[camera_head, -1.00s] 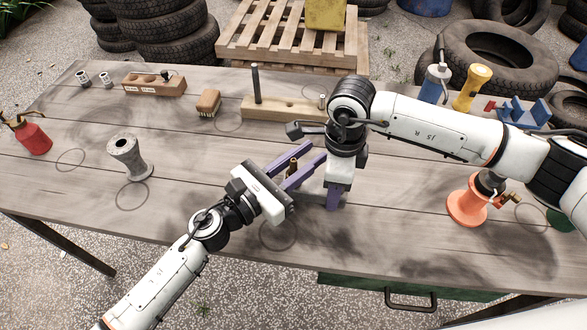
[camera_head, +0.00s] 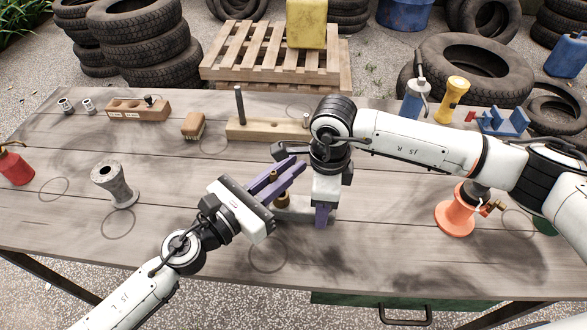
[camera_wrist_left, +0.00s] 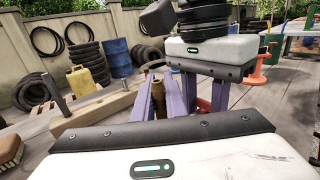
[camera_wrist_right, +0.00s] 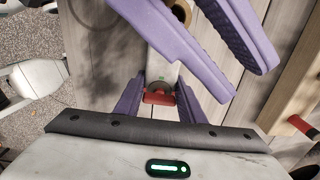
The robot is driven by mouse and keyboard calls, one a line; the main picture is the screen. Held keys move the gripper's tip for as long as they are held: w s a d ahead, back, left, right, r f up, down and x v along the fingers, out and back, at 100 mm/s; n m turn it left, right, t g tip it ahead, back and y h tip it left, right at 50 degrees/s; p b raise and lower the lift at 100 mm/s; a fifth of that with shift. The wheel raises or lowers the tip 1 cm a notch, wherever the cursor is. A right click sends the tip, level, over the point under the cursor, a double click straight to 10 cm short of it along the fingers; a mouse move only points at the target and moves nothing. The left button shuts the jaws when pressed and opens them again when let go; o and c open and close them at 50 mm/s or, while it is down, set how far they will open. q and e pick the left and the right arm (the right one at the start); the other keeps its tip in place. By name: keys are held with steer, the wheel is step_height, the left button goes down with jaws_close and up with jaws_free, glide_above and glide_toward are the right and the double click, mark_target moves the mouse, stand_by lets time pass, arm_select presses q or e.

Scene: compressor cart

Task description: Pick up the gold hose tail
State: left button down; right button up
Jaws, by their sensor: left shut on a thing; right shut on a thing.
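The gold hose tail (camera_head: 274,174) stands between the purple fingers of my left gripper (camera_head: 281,175), which is shut on it. It also shows between the fingers in the left wrist view (camera_wrist_left: 158,98). More gold (camera_head: 283,198) shows just below the fingers, at a grey block (camera_head: 294,212); I cannot tell whether the tail is clear of it. My right gripper (camera_head: 323,214) points down at the block's right end and is shut on it. The right wrist view shows its fingers (camera_wrist_right: 160,100) around the grey piece and a red part (camera_wrist_right: 159,97).
A wooden block with a peg (camera_head: 268,129) lies behind the grippers. A grey spool (camera_head: 115,185) stands at left, an orange reel (camera_head: 455,214) at right. The front of the table is clear.

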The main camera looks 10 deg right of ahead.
arm_select(q)
steer(key=v, duration=1.6)
steer(key=shift+s+a, duration=0.2)
steer(key=shift+a, duration=0.05)
arm_select(e)
steer(key=o, duration=1.4)
steer(key=shift+c, duration=0.2)
step_height(320, 180, up, 12)
